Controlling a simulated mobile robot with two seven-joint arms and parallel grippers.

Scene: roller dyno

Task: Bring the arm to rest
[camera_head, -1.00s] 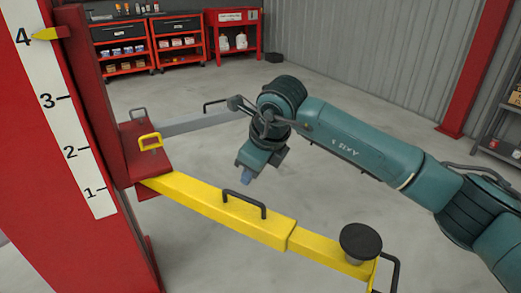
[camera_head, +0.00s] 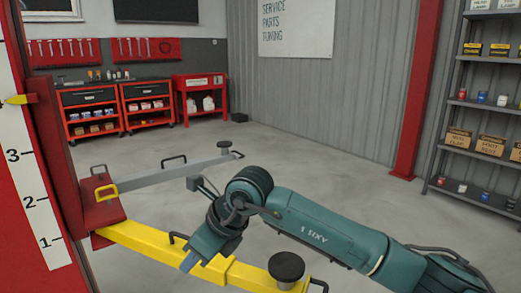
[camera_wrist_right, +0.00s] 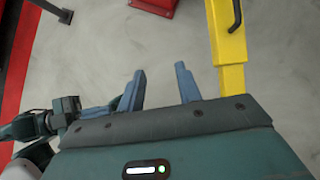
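A yellow lift arm (camera_head: 150,245) reaches from the red post to the right, with a black round pad (camera_head: 287,267) at its outer end. It also shows in the wrist view (camera_wrist_right: 230,50). A grey lift arm (camera_head: 165,170) with a small black pad lies behind it. My right gripper (camera_head: 188,264) points down and overlaps the yellow arm in the head view. In the wrist view its two fingers (camera_wrist_right: 160,88) are apart with bare floor between them, and the yellow arm is to their right. Teal parts, likely of my left arm, show at the wrist view's left edge; that gripper's state is unclear.
The red post (camera_head: 50,150) with a white number scale (camera_head: 32,190) stands at the left. Red tool carts (camera_head: 145,105) line the back wall. A shelf (camera_head: 485,110) stands at the right. Grey floor (camera_head: 330,175) between them is open.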

